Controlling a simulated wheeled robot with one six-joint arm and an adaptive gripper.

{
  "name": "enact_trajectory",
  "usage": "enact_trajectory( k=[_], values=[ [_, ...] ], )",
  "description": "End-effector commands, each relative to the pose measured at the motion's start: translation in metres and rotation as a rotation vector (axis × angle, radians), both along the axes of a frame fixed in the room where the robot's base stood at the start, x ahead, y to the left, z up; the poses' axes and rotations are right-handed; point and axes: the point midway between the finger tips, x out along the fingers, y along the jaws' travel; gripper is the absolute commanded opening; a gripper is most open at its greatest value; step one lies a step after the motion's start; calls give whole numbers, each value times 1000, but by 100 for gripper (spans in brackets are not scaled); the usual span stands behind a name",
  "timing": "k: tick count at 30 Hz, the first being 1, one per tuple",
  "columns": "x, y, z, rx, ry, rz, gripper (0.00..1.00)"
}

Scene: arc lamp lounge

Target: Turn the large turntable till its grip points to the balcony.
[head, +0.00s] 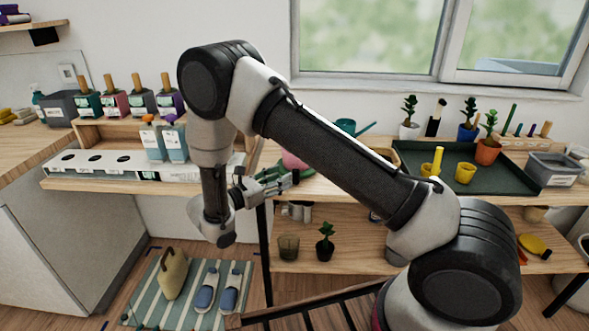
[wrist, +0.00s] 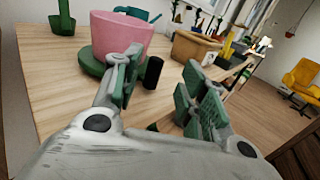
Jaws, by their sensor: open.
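The turntable is a green disc (wrist: 91,63) on the wooden bench, with a pink pot (wrist: 122,36) on it in the wrist view. A dark upright cylinder (wrist: 153,72), which looks like its grip, stands at the disc's right edge; I cannot tell how it joins the disc. My gripper (wrist: 163,88) is open, and the cylinder shows between its fingers, a little beyond them, with no clear contact. In the head view my gripper (head: 287,181) is at the bench's left part, and my arm hides most of the pink pot (head: 292,160) and the turntable. I cannot make out a balcony.
A dark green tray (head: 470,177) with small pots lies right on the bench (head: 320,188). A wooden box (wrist: 195,46) stands beyond the cylinder. A white-topped shelf (head: 105,166) with bottles is at left. A window (head: 370,40) is behind. A yellow chair (wrist: 302,78) stands far right.

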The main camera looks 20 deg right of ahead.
Motion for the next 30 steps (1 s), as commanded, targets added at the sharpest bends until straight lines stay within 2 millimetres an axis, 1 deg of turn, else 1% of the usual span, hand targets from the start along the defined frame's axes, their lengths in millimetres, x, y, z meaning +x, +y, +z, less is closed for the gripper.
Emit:
enact_trajectory(
  k=[2,4,12,16,21,27,29,30],
  values=[
    [1,2,-5,-15,5,15,42],
    [4,-3,-6,-17,6,19,42],
    [24,-44,-5,-15,6,14,42],
    [32,-58,-5,-15,6,15,42],
    [35,-66,-6,-15,5,16,42],
    [35,-66,-6,-14,5,16,42],
    [35,-66,-6,-14,5,16,33],
    [35,-66,-6,-14,5,16,26]
  ],
)
